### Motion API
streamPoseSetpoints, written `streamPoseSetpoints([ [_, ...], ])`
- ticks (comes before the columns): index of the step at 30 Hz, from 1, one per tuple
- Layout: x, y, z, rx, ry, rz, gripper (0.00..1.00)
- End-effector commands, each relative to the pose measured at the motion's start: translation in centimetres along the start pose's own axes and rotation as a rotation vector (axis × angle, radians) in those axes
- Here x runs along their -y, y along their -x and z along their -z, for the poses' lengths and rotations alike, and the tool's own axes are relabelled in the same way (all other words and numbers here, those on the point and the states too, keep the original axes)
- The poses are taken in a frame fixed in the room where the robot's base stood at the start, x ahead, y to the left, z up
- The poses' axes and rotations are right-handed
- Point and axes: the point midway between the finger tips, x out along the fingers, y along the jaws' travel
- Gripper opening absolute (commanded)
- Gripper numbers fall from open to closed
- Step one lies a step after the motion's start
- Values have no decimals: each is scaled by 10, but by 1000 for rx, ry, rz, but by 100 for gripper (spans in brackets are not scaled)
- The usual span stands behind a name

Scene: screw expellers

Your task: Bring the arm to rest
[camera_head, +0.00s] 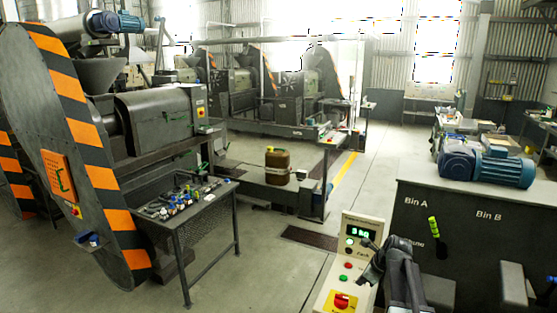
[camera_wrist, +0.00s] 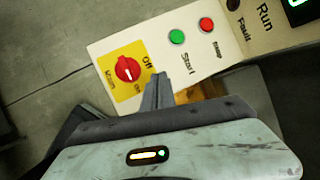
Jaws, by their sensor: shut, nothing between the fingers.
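My gripper (camera_head: 371,268) is in front of the control panel (camera_head: 329,287) at the lower middle of the head view. In the wrist view my gripper (camera_wrist: 158,84) is shut and empty, its narrow fingers overlapping the panel's edge. I cannot tell whether they touch it. The panel has a red rotary switch (camera_wrist: 128,69) on a yellow plate, a green Start button (camera_wrist: 177,37) and a red Stop button (camera_wrist: 207,24). The panel's display is lit green.
A dark cabinet marked Bin A and Bin B (camera_head: 460,215), with a blue motor (camera_head: 487,162) on top, stands close on the right. A small table (camera_head: 181,225) with loose parts stands left, before a striped machine (camera_head: 88,130). The floor between (camera_head: 265,265) is clear.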

Motion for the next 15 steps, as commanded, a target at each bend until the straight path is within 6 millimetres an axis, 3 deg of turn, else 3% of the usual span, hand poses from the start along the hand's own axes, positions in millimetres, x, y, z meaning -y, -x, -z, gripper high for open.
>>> streamPoseSetpoints([
  [1, -42, -23, -20, -11, 139, -37, 0],
  [4, -110, -45, -50, -39, 440, -108, 0],
  [6, -158, -56, -64, -56, 673, -161, 0],
  [9, -222, -63, -67, -78, 1059, -250, 0],
  [12, -256, -55, -52, -94, 1404, -340, 0],
  [15, -266, -40, -25, -98, 1695, -435, 0],
])
